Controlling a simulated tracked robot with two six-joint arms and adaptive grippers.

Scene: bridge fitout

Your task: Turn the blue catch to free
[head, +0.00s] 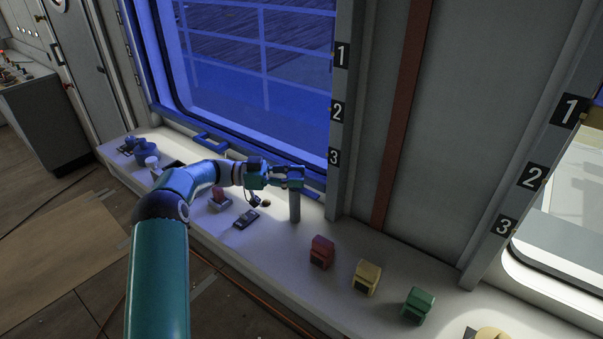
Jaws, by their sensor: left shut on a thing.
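My left gripper (298,178) is at the lower right corner of the blue-framed window, above the sill. It is shut on an upright grey bar (295,208) that extends down below its fingers. I cannot tell whether the bar's lower end touches the sill. A blue bracket-shaped handle (210,141) is at the window's lower edge, left of the gripper and apart from it. I cannot tell whether this is the blue catch; no other catch shows clearly. My right gripper is not in view.
The sill (275,258) carries a dark handheld device (246,219), a red block (321,252), a yellow block (366,277), a green block (416,305) and a white cup (152,165). The number-marked post (345,120) stands close right of the gripper.

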